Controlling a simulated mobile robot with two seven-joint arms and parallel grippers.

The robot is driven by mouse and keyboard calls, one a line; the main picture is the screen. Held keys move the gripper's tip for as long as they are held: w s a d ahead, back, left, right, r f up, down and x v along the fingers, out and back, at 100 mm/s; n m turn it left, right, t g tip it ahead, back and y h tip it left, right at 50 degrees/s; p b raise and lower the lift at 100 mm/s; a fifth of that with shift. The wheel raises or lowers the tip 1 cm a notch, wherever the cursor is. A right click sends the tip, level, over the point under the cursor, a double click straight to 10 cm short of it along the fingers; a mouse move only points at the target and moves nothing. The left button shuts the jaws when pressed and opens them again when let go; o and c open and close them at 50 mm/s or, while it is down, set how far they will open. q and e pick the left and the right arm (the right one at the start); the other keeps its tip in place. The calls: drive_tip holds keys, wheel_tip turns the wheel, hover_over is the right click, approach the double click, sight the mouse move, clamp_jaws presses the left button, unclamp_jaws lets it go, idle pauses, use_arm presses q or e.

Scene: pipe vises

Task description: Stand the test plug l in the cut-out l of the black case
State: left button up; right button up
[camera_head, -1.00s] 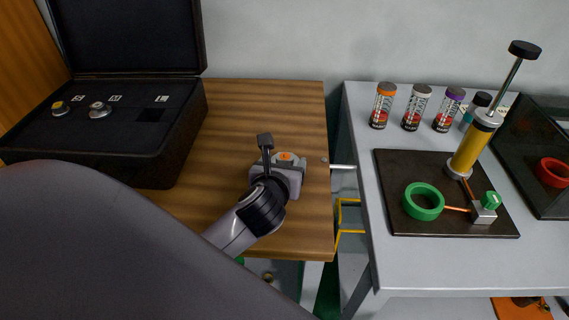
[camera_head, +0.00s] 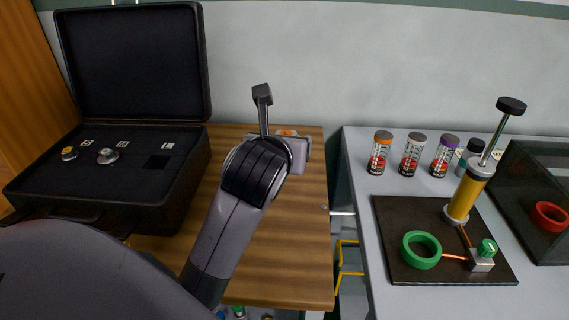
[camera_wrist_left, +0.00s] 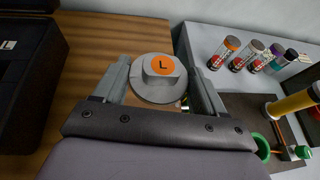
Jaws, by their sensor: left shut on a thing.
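The test plug l is a grey round plug with an orange disc marked L on top (camera_wrist_left: 160,67); in the head view its orange top (camera_head: 287,132) shows partly behind my wrist. My left gripper (camera_wrist_left: 162,88) is shut on it, with a finger on each side, above the right rear of the wooden table. The open black case (camera_head: 100,205) stands at the left of this table. Its cut-out l (camera_head: 157,162) is an empty dark square under the L label. My right gripper is not in view.
Two metal plugs, S (camera_head: 69,153) and M (camera_head: 107,156), sit in the case. The case lid (camera_head: 135,65) stands open behind. The wooden table (camera_head: 285,250) is otherwise clear. A grey bench with cans (camera_head: 412,155) and a pump rig (camera_head: 465,195) is at the right.

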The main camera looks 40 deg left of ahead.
use_arm(q)
drive_tip(key=shift+r, duration=0.8)
drive_tip(key=shift+d+f, duration=0.1)
drive_tip(key=shift+f, duration=0.25)
drive_tip(key=s+d+f+m+t+h, duration=0.1)
drive_tip(key=s+d+f+m+h, duration=0.3)
drive_tip(key=d+f, duration=0.3)
wheel_tip(320, 180, down, 4)
drive_tip(key=shift+s+d+f+m+h, duration=0.15)
drive_tip(key=shift+s+d+m+h, duration=0.25)
drive_tip(key=shift+h, duration=0.3)
